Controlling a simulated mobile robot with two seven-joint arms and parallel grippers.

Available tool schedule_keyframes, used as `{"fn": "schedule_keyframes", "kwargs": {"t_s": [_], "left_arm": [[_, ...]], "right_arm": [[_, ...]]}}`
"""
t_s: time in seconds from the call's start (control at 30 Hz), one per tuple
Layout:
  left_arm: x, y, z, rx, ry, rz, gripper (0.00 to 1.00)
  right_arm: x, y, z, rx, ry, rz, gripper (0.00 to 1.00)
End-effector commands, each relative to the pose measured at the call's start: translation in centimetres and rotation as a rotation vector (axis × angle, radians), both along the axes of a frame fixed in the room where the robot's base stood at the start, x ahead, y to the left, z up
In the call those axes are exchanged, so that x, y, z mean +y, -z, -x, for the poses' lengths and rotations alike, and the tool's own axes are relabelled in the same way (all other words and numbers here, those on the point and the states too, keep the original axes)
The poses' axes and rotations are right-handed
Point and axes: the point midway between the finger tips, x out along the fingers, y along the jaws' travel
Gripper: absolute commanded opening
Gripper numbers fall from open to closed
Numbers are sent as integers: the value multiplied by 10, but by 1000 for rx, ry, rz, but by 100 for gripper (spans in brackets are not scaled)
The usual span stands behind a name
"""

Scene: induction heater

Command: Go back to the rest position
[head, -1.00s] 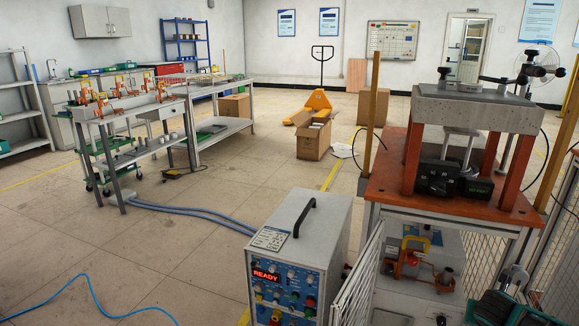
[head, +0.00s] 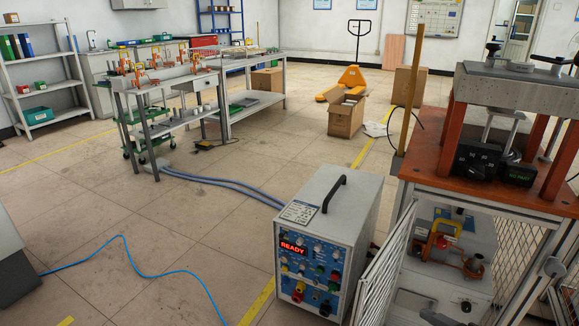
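The induction heater unit (head: 322,238) is a grey box with a black top handle and a blue control panel. It stands on the floor at the lower middle of the head view, and its red display (head: 293,248) reads READY. Neither of my grippers can be made out in the head view, so what they hold is hidden. To the right, the press (head: 515,95) stands on an orange-topped table (head: 425,168).
The mesh door (head: 388,268) stands open beside the heater unit. A blue cable (head: 135,262) and hoses (head: 225,186) lie on the floor. A workbench (head: 180,125), an open carton (head: 345,120) and a yellow pallet truck (head: 351,78) stand farther back. The left floor is largely clear.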

Motion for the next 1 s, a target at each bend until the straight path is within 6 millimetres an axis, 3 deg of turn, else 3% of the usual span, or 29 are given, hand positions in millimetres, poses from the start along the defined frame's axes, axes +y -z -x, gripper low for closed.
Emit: {"fn": "schedule_keyframes", "kwargs": {"t_s": [0.3, 0.57, 0.77, 1.0], "left_arm": [[0, 0, 0, 1, 0, 0, 43], [0, 0, 0, 0, -1, 1, 43], [-1, 0, 0, 1, -4, 6, 43], [-2, -1, 0, 1, -7, 10, 43]], "right_arm": [[-28, 15, 40, 233, 376, -193, 56], [-32, 40, 86, 478, 536, -243, 56], [3, 50, 93, 515, 603, -415, 56], [58, 55, 95, 554, 693, -671, 56]]}}
